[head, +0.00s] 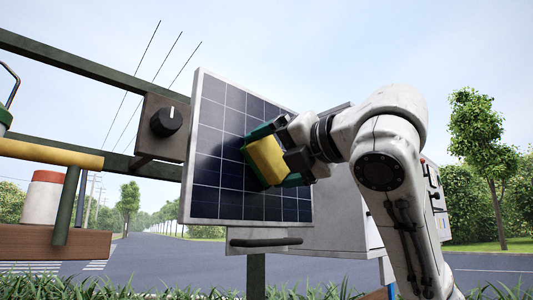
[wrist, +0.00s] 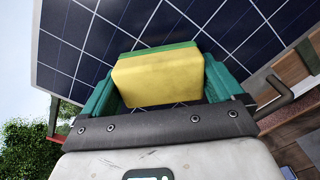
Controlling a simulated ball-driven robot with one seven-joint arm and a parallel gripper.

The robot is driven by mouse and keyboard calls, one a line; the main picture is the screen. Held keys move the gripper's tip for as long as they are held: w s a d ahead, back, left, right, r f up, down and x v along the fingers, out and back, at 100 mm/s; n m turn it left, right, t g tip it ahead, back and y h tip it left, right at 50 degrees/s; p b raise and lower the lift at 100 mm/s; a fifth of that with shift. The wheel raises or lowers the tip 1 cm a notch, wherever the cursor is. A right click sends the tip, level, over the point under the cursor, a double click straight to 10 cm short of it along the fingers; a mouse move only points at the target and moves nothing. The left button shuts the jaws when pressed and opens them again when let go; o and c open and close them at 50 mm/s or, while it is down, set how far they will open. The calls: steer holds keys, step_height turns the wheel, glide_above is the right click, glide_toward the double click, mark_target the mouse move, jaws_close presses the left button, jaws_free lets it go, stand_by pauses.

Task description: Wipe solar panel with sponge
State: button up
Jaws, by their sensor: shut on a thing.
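The solar panel (head: 225,135) is a dark blue gridded plate in a pale frame, standing upright and tilted at the centre of the head view. It fills the upper part of the wrist view (wrist: 95,30). My gripper (head: 277,155) is at the panel's right-hand part, its green fingers shut on a sponge. The sponge (head: 266,160) is yellow with a green layer on the panel side; it also shows between the fingers in the wrist view (wrist: 158,78). The sponge is at or very near the panel face; I cannot tell whether it touches. My gripper and arm hide part of the panel.
A box with a black knob (head: 166,121) stands left of the panel on a green rail frame (head: 80,66). A red-and-white container (head: 42,197) sits on a brown ledge (head: 50,243) at left. A grey cabinet (head: 340,205) stands behind the panel. A dark handle (head: 265,242) is below it.

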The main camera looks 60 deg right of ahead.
mark_target(263, 154)
steer(key=s+d+p, duration=0.1)
steer(key=s+d, duration=0.1)
steer(key=d, duration=0.7)
steer(key=shift+s+p, duration=0.2)
steer(key=shift+p, duration=0.2)
stand_by(0.5)
steer(key=shift+f, duration=0.1)
steer(key=shift+w+a+b, duration=0.25)
steer(key=shift+w+a, duration=0.3)
steer(key=shift+a, duration=1.45)
steer(key=shift+w+a+b, duration=0.2)
steer(key=shift+w+a, duration=0.4)
steer(key=shift+a, duration=1.35)
steer(key=shift+w+a+b, duration=0.25)
steer(key=shift+w+a, duration=0.3)
steer(key=shift+a, duration=1.45)
steer(key=shift+s, duration=0.1)
steer(key=shift+v, duration=2.95)
